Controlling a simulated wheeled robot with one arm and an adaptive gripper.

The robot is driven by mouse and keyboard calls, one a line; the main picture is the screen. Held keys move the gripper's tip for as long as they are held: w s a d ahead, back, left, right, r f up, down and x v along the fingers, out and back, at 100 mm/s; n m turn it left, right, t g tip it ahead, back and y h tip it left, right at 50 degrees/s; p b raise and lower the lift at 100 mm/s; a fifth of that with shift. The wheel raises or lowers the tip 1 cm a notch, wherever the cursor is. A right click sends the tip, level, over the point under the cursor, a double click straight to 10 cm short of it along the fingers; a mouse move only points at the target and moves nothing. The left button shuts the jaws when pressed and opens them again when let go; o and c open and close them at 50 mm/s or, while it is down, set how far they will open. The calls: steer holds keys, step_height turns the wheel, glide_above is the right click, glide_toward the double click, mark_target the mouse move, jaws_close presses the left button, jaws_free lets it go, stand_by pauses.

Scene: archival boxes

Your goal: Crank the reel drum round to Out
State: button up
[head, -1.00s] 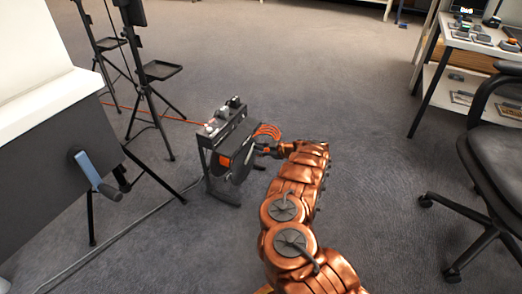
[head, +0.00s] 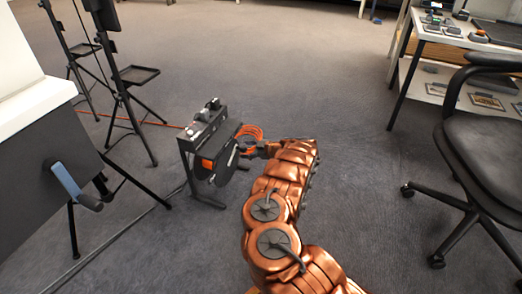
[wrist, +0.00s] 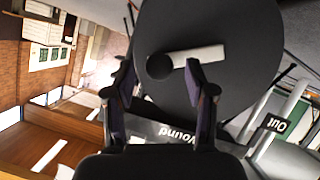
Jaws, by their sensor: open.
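The cable reel (head: 205,135) stands on the carpet, a dark frame with a round drum and orange cable at its far side. In the wrist view the dark drum face (wrist: 235,85) fills the upper middle. A pale crank arm (wrist: 200,56) ends in a round black knob (wrist: 159,67). My gripper (wrist: 160,75) is open, one finger on each side of the knob in the picture; I cannot tell whether either touches it. An upside-down "Wound" label (wrist: 178,133) shows below the drum, and an "Out" label (wrist: 275,124) shows at its lower right.
A dark cabinet (head: 45,150) with a blue-handled crank (head: 70,185) stands at left. Black tripod stands (head: 125,100) are behind it. An orange cable (head: 155,123) runs along the floor. An office chair (head: 480,150) and a shelf table (head: 440,65) are at right. Carpet beyond the reel is clear.

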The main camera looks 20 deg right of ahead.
steer(key=v, duration=0.9)
steer(key=shift+d+r, duration=0.1)
stand_by(0.6)
